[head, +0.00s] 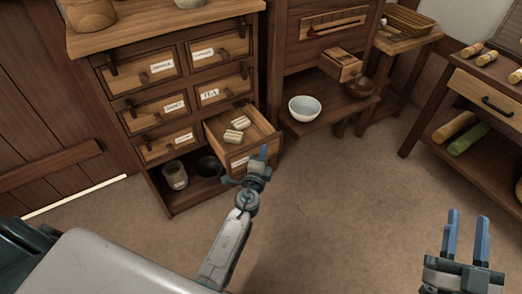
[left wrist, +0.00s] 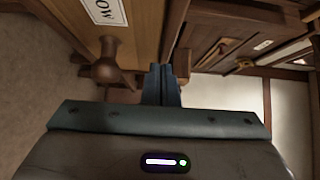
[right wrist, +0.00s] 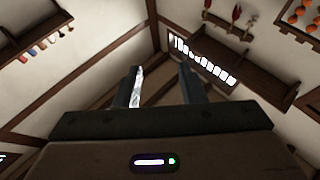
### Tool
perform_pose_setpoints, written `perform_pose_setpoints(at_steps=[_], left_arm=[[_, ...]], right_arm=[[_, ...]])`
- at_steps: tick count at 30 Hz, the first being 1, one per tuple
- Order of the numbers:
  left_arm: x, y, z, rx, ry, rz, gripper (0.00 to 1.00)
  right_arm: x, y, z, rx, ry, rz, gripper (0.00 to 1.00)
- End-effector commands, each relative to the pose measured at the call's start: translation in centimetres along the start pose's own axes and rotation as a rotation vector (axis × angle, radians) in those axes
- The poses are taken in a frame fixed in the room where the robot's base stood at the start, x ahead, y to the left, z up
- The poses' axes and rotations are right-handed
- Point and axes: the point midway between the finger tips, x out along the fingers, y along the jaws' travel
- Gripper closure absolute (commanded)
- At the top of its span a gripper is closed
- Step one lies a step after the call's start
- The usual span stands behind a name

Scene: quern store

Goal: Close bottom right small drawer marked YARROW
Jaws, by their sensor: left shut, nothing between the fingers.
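The bottom right small drawer (head: 240,141) of the wooden cabinet stands pulled out, with two pale bundles (head: 236,130) inside. In the left wrist view its front (left wrist: 70,25) shows close up, with a round wooden knob (left wrist: 107,68) and a white label (left wrist: 105,10) of which only the end, "OW", is readable. My left gripper (head: 263,155) is shut and empty, at the right part of the drawer front in the head view; I cannot tell whether it touches. In the left wrist view its fingers (left wrist: 162,82) are together beside the knob. My right gripper (head: 467,232) is open and empty, away from the cabinet.
The other labelled small drawers (head: 152,70) look shut. A jar (head: 175,175) and a dark bowl (head: 210,167) stand on the shelf below. To the right, a white bowl (head: 305,107) sits on a low shelf near another open small drawer (head: 341,65). The floor in front is clear.

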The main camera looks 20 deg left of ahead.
Motion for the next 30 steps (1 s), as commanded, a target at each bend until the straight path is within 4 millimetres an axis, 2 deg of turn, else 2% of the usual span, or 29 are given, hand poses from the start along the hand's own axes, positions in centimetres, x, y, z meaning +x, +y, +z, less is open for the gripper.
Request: perform_pose_setpoints(at_steps=[17,24,30], left_arm=[[0.2,0.0,0.2,0.0,0.0,-0.001,1.0],[2.5,-0.1,2.5,0.004,-0.001,-0.003,1.0],[5.7,0.0,5.8,0.004,-0.001,-0.003,1.0]], right_arm=[[-0.2,0.0,0.1,-0.004,-0.009,-0.007,0.64],[-0.2,0.0,-0.4,-0.01,0.028,-0.01,0.64],[0.5,-0.1,-3.4,-0.028,0.207,-0.013,0.64]])
